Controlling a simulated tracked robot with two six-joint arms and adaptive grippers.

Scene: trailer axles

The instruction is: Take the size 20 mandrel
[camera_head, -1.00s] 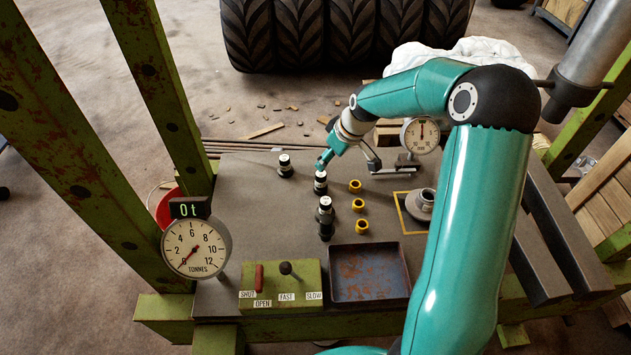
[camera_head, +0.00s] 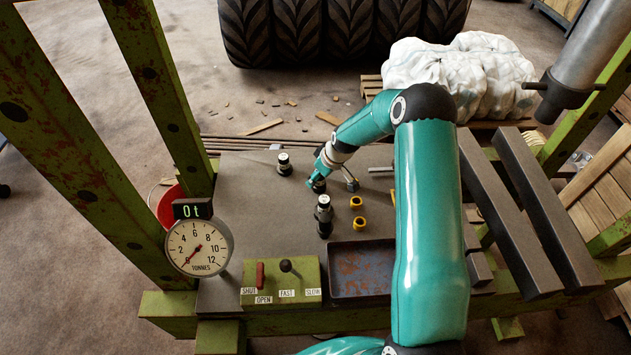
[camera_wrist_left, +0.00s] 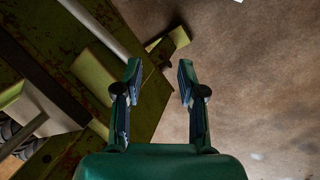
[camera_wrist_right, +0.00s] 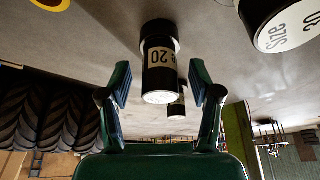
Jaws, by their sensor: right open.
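The size 20 mandrel (camera_wrist_right: 160,70), black with a white label band and pale top, stands on the bench. In the right wrist view it appears upside down between the open fingers of my right gripper (camera_wrist_right: 160,92); I cannot tell whether they touch it. In the head view my right gripper (camera_head: 319,172) is over the middle mandrel (camera_head: 319,187), partly hiding it. A size 30 mandrel (camera_wrist_right: 282,22) is close by in the right wrist view. Another mandrel (camera_head: 284,164) stands at the back left, another (camera_head: 324,212) nearer the front. My left gripper (camera_wrist_left: 160,75) is open and empty over the floor.
Yellow nuts (camera_head: 357,202) lie right of the mandrels. A rusty tray (camera_head: 356,268) and a green control box (camera_head: 281,283) sit at the bench front. A dial (camera_head: 198,248) and green press posts stand left. My right arm hides the bench's right part.

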